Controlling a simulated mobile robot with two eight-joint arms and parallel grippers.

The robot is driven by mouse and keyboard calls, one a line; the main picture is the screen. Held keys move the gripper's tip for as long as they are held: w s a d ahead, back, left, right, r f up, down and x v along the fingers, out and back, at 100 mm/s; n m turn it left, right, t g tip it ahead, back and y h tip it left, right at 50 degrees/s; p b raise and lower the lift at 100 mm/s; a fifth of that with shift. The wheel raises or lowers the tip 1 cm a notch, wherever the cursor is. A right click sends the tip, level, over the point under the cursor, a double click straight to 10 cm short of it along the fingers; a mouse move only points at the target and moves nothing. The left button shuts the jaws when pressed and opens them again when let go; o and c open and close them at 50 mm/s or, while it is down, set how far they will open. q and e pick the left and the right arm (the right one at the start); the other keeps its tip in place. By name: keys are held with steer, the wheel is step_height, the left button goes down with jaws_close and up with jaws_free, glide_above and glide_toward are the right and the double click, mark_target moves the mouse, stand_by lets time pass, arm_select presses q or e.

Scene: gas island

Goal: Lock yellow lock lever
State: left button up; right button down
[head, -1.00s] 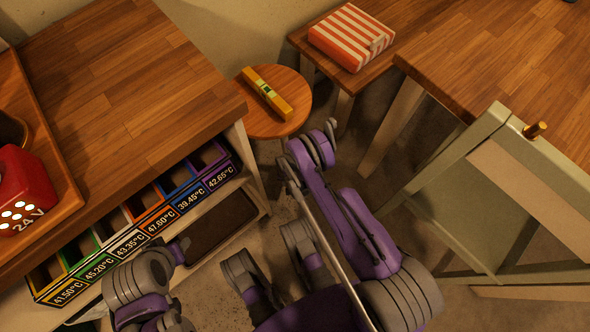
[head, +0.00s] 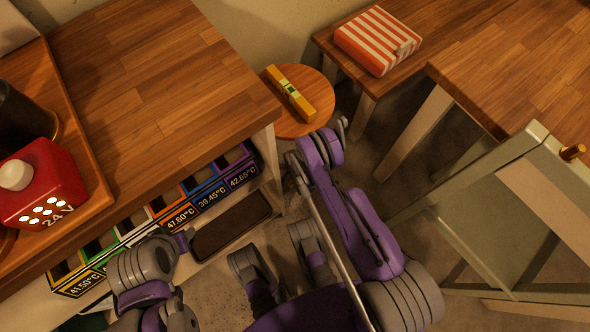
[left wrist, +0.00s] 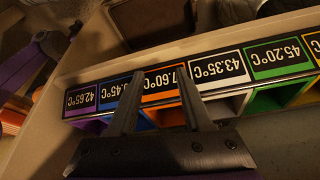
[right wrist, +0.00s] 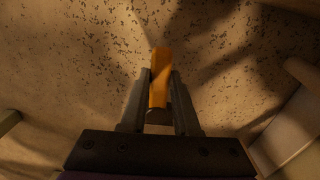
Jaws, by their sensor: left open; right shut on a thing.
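My right gripper (right wrist: 158,85) is shut on an orange-yellow bar (right wrist: 159,80) with a dark near end; the speckled floor lies behind it. I cannot tell whether this bar is the yellow lock lever, and no other clear lock lever shows. My left gripper (left wrist: 160,90) is open and empty, its fingers in front of the row of temperature-labelled bins (left wrist: 222,68), upside down in this view. In the head view the left arm is low at the left beside those bins (head: 180,218). The right gripper cannot be made out there.
A yellow spirit level (head: 304,105) lies on a round stool (head: 318,88). A striped box (head: 376,42) sits on a low bench. A red 24 V block (head: 45,182) stands on the left worktop's tray (head: 75,115). A green-grey frame (head: 500,215) stands at right.

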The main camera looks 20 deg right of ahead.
steer(key=shift+w+r+m, duration=0.1)
steer(key=shift+w+m, duration=0.1)
steer(key=shift+m, duration=0.2)
steer(key=c, duration=0.6)
jaws_free()
steer(key=shift+c, duration=0.2)
steer(key=shift+s+n, duration=0.1)
steer(key=shift+n, duration=0.2)
